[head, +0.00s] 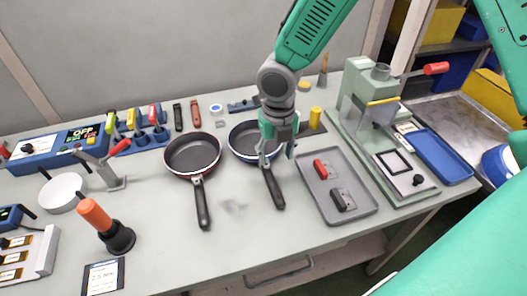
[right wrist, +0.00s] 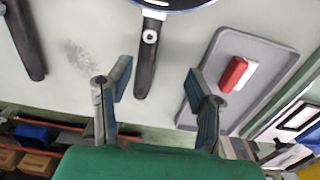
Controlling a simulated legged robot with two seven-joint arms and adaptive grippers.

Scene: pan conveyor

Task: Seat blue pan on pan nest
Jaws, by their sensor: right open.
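The blue pan (head: 243,154) stands on the bench left of the grey tray, its dark handle (head: 273,188) toward the bench front. In the right wrist view its rim shows at the top and its handle (right wrist: 147,65) points down. My right gripper (head: 274,157) is open above the pan; in the right wrist view (right wrist: 160,72) the handle appears between its fingers, nearer the left one. I cannot tell the height gap. My arm hides part of the pan. A dark flat plate (head: 304,130) lies behind the pan; I cannot tell whether it is the pan nest. My left gripper is not in view.
A dark-red pan (head: 193,152) stands close on the left. A grey tray (head: 358,208) with red and dark blocks lies on the right, beside a green-grey machine (head: 352,112). A yellow cylinder (head: 315,114) stands behind. The bench front is clear below the pans.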

